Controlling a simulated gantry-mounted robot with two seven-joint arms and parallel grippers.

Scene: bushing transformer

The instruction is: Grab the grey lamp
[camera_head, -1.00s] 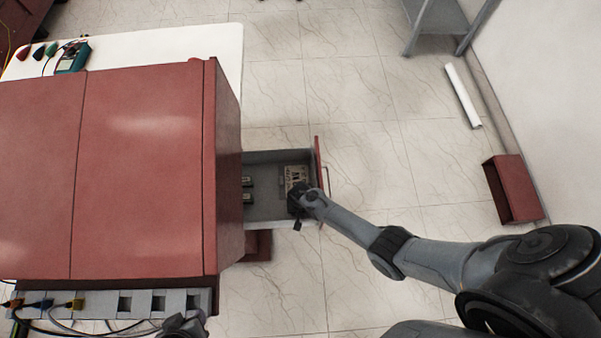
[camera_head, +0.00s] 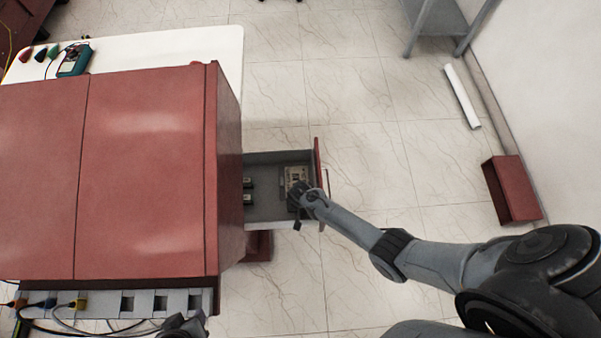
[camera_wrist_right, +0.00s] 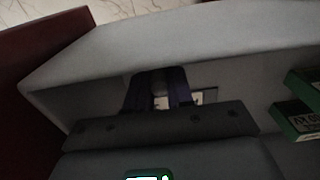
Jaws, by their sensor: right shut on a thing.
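The open drawer (camera_head: 268,156) sticks out from the right side of the red cabinet. My right gripper (camera_head: 297,197) reaches into its front right part; the fingers (camera_wrist_right: 160,92) also show in the right wrist view. They are shut on a small, rounded grey thing (camera_wrist_right: 160,86), which looks like the grey lamp. The fingers hide most of it. In the head view it is too hidden to make out. A dark part at the bottom edge looks like my left gripper (camera_head: 184,326), cut off by the frame; its jaws cannot be made out.
Small green boxes (camera_wrist_right: 300,121) lie in the drawer, left of the gripper in the head view. A pale labelled panel (camera_head: 296,174) lies beside the gripper. The red cabinet (camera_head: 150,170) fills the left. A red bin (camera_head: 512,190) stands by the right wall; the floor between is clear.

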